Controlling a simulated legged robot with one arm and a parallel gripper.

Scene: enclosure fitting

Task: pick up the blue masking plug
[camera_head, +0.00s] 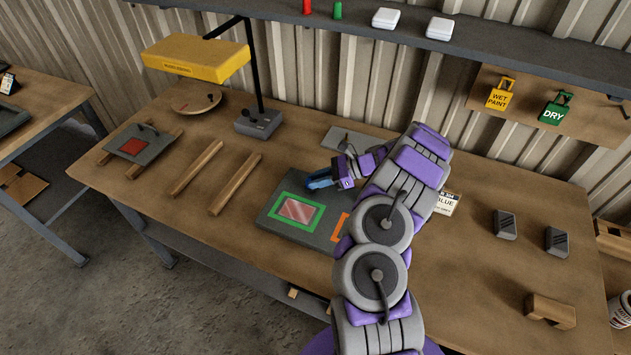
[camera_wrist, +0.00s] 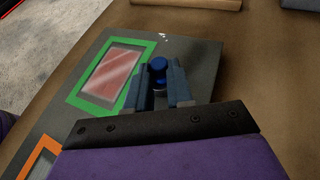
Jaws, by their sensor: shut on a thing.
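The blue masking plug (camera_wrist: 159,67) is a small, round-topped blue piece between the two fingers of my gripper (camera_wrist: 158,82) in the wrist view. My gripper is shut on it, over the dark grey panel (camera_wrist: 200,58). I cannot tell whether the plug touches the panel. The panel has a green-framed reddish window (camera_head: 298,210) and an orange-framed area (camera_head: 341,227).
Two wooden bars (camera_head: 235,184) lie left of the panel. A yellow lamp (camera_head: 196,57) stands behind them. A grey plate with a red square (camera_head: 132,147) rests at the left. Two dark blocks (camera_head: 506,225) and a wooden block (camera_head: 550,311) lie to the right. A shelf (camera_head: 400,37) runs overhead.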

